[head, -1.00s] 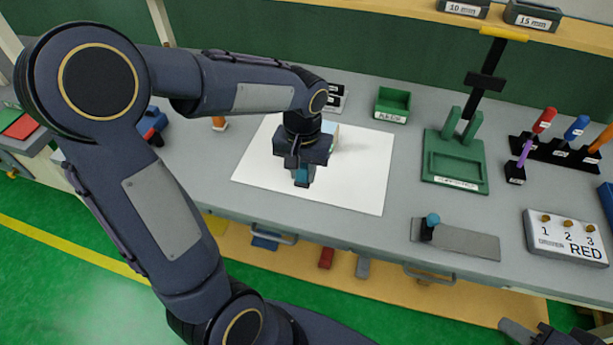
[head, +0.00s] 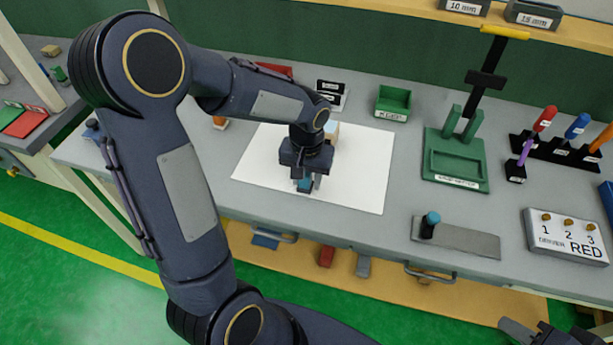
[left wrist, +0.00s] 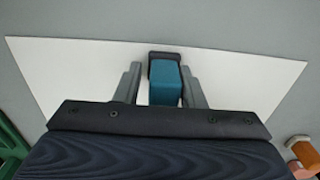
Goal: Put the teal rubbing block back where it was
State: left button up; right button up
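The teal rubbing block (left wrist: 165,84) has a dark end and sits between the fingers of my left gripper (left wrist: 162,88), over the white sheet. In the left wrist view a pale gap shows between one finger and the block; the other finger is close beside it. In the head view, my left gripper (head: 305,185) points down at the sheet (head: 365,165), with the teal block (head: 304,185) low between its fingers. The gripper hides much of the block. My right gripper (head: 540,333) shows only partly at the bottom right edge, its fingertips unclear.
A teal-topped dark piece (head: 431,222) stands on a grey plate (head: 470,240) at the front. A green fixture (head: 457,165), a green bin (head: 392,103) and a numbered box (head: 565,238) are to the right. A beige piece (head: 333,130) lies behind my left gripper.

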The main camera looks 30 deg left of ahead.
aim_at(306, 174)
pick_arm(q)
jog(key=shift+o, duration=0.9)
jog(key=shift+r, duration=0.3)
notch_tip(306, 174, up, 11)
jog(key=shift+f, duration=0.2)
jog(key=s+d+t+h, duration=0.2)
jog(key=s, duration=0.6)
jog(key=s+d+m+t+h, duration=0.1)
jog(key=s+d+t, duration=0.1)
jog(key=s, duration=0.7)
jog(key=shift+r+t+h, duration=0.3)
jog(key=shift+t+h, duration=0.1)
jog(key=shift+t, duration=0.4)
